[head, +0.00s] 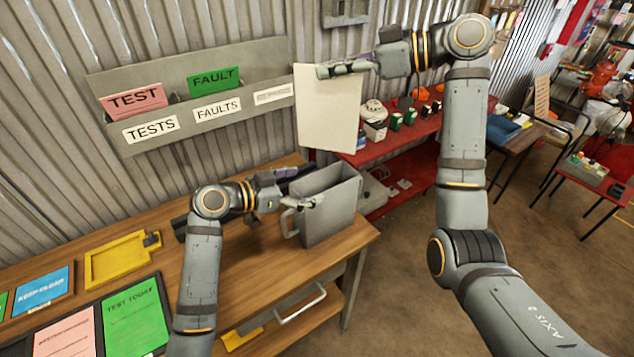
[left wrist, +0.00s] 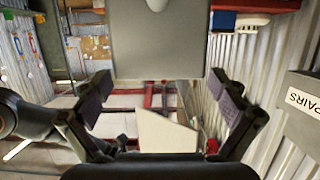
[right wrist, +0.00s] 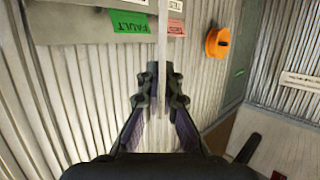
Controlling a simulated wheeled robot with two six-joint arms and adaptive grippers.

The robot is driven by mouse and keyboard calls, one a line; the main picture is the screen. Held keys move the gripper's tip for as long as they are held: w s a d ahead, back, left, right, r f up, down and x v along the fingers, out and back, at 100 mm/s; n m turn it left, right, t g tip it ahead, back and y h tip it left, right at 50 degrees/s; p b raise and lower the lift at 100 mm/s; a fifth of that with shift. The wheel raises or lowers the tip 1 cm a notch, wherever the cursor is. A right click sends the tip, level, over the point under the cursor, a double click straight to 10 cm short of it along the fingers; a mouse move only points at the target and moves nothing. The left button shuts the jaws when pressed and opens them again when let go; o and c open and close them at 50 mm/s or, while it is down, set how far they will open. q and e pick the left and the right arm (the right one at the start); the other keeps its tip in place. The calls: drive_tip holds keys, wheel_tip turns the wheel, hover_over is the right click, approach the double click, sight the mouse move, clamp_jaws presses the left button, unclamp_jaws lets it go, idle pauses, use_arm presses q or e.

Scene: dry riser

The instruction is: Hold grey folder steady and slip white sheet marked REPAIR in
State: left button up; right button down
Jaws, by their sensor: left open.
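The grey folder (head: 325,212), an upright open-topped box with a handle on its left side, stands on the wooden bench near its right end. My left gripper (head: 308,187) is open at the folder's left side; in the left wrist view the folder (left wrist: 158,45) lies ahead between and beyond the fingers, with no clear contact. The white sheet (head: 328,112) hangs upright above and behind the folder. No lettering shows on it. My right gripper (head: 347,67) is shut on its top edge; the right wrist view shows the sheet (right wrist: 163,30) edge-on between the fingertips.
A grey wall rack (head: 190,135) holds a pink TEST card (head: 134,99) and a green FAULT card (head: 213,79). A red shelf (head: 405,150) stands behind the folder.

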sight(320, 182)
use_arm(q)
drive_tip(key=shift+x, duration=2.35)
drive_tip(key=shift+c, duration=0.4)
drive_tip(key=c, duration=1.2)
drive_tip(key=o, duration=1.3)
drive_tip(key=v, duration=1.1)
drive_tip(key=shift+a+f, duration=0.1)
drive_tip(key=shift+s+a+r, duration=0.25)
drive_tip(key=shift+s+a, duration=0.05)
drive_tip(key=shift+s, duration=0.05)
